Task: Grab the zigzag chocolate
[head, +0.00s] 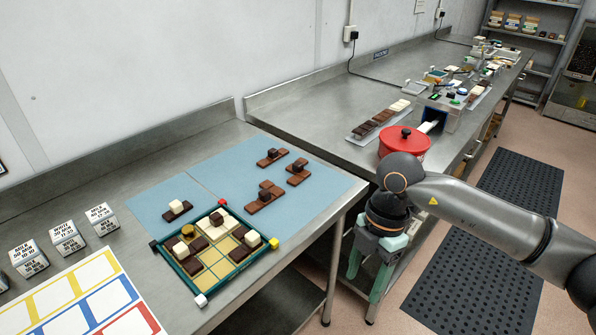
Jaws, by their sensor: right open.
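Several chocolate pieces lie on the blue mat (225,165). A stepped brown piece (297,173) sits near the mat's right side. A larger brown piece (265,197) lies nearer the front, and a brown bar with a raised cube (272,157) lies at the back. A dark piece with a white cube (177,210) lies at the left. I cannot tell for sure which is the zigzag one. My right gripper (364,291) points down, open and empty, beyond the table's right edge, apart from all the pieces. My left gripper is not in view.
A green-framed tray (202,291) with dark and white pieces overlaps the mat's front. Labelled cubes (67,238) and a coloured grid sheet (75,300) are at left. A red lidded pot (405,140) stands on the far bench. The mat's middle is clear.

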